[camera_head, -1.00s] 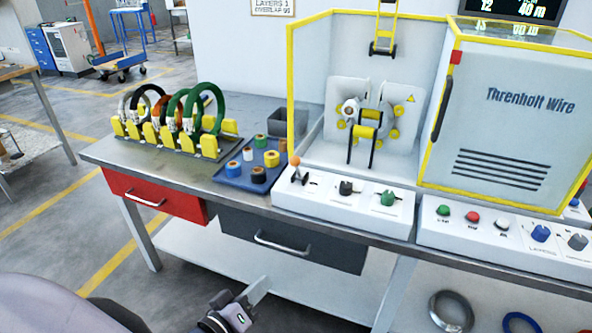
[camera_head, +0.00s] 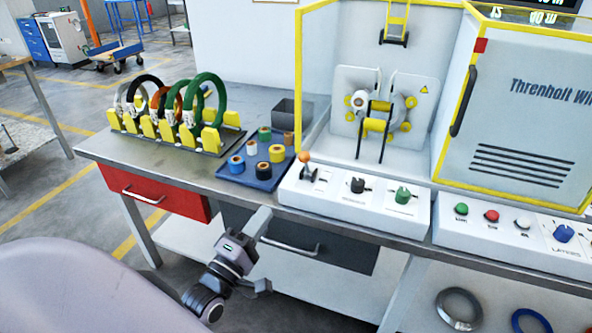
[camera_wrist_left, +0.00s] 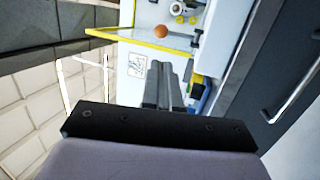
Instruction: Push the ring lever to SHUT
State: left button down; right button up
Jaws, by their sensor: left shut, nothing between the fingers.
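The ring lever (camera_head: 304,158), with an orange ball knob, stands at the left end of the white control panel (camera_head: 330,200). It leans slightly left in the head view; its labels are too small to read. The orange knob (camera_wrist_left: 161,31) also shows near the top of the left wrist view, beyond the fingertips. My left gripper (camera_head: 264,213) is shut and empty, in front of the bench's front edge, below and left of the lever and apart from it. Its closed fingers (camera_wrist_left: 169,68) point toward the panel in the wrist view. My right gripper is not in view.
Right of the lever are a black knob (camera_head: 357,185) and a green knob (camera_head: 403,195). A blue tray (camera_head: 226,172) with several small rolls lies left of the panel. The yellow-framed machine (camera_head: 300,90) stands behind. A drawer handle (camera_head: 290,246) is near my left gripper.

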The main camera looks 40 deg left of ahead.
aim_at(301, 160)
pick_arm(q)
jog(key=shift+w, duration=0.1)
jog(key=p+x, duration=0.1)
jog(key=x, duration=1.2)
jog(key=shift+w+r+p, duration=0.1)
jog(key=shift+w+p, duration=0.25)
jog(key=shift+r, duration=0.15)
